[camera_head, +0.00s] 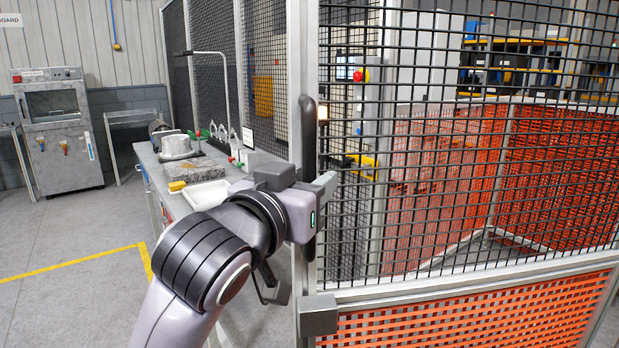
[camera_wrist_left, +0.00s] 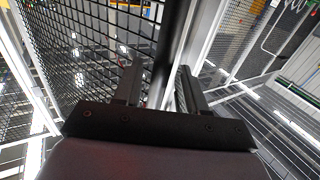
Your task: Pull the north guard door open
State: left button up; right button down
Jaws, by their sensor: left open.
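The guard door (camera_head: 470,200) is a black mesh panel in a grey metal frame with an orange lower section. It looks shut against the post. A long vertical black handle (camera_head: 308,130) runs along its left edge. My left gripper (camera_head: 318,190) is at the lower part of the handle. In the left wrist view the open fingers (camera_wrist_left: 160,88) stand on either side of the dark handle bar (camera_wrist_left: 173,40). Whether either finger touches the bar, I cannot tell. The palm hides the bar's near end. My right gripper is not in view.
A workbench (camera_head: 165,160) with a white tray (camera_head: 206,194) and a metal housing (camera_head: 178,147) stands left of the door. A grey cabinet machine (camera_head: 60,130) is at the far left. Orange barriers and shelves show behind the mesh. Floor at the front left is clear.

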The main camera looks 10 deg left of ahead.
pick_arm(q)
jog(key=shift+w, duration=0.25)
grip_shut()
jog(key=s+d, duration=0.5)
jog(key=s, duration=0.4)
jog(key=shift+s, duration=0.35)
grip_release()
jog(key=shift+a, duration=0.1)
